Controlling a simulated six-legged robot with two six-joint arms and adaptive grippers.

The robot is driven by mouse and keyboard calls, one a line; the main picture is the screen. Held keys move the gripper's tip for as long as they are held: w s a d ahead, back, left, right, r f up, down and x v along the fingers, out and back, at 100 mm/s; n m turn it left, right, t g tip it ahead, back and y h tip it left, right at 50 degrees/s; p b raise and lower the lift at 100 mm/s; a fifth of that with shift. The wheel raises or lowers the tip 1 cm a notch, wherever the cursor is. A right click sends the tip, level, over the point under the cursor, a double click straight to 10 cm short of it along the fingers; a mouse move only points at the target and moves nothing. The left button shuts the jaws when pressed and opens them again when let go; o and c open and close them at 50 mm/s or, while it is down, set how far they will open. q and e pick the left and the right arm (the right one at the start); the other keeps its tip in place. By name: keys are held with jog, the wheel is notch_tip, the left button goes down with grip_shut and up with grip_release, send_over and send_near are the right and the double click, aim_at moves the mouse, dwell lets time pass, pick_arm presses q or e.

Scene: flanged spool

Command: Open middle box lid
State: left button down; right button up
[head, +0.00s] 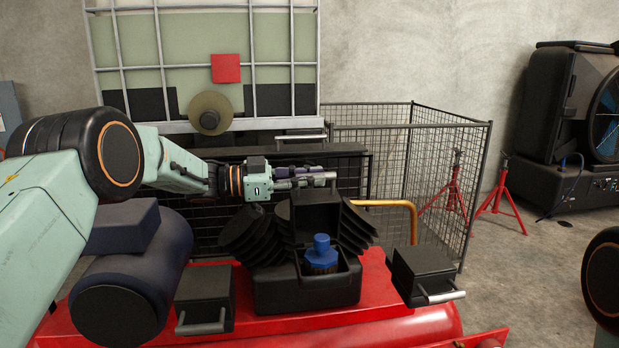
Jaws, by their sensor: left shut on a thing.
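The middle box (305,296) is black and sits on the red surface. Its lid (316,216) stands raised upright at the back, so the box is open. A blue knobbed part (321,252) shows inside it. My left gripper (303,177) reaches in from the left and is shut on the silver handle (325,177) at the lid's upper edge. The fingers partly hide the handle. My right gripper is not in view; only part of my right arm shows at the right edge.
Black boxes with silver handles stand at left (205,300) and right (424,272). Black ribbed pieces (250,236) flank the lid. A dark cylinder (130,285) lies at left. A wire cage (405,160) stands behind, with red stands (497,195) beyond it.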

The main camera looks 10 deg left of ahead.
pick_arm(q)
jog(key=shift+s+d+r, duration=0.25)
jog(key=shift+s, duration=0.25)
jog(key=shift+w, duration=0.15)
jog(key=c, duration=1.6)
grip_release()
jog(key=shift+w+a+f, duration=0.15)
jog(key=shift+w+f, duration=0.05)
jog(key=o, duration=0.3)
jog(key=shift+s, duration=0.15)
jog(key=shift+a, duration=0.35)
jog(key=v, duration=1.1)
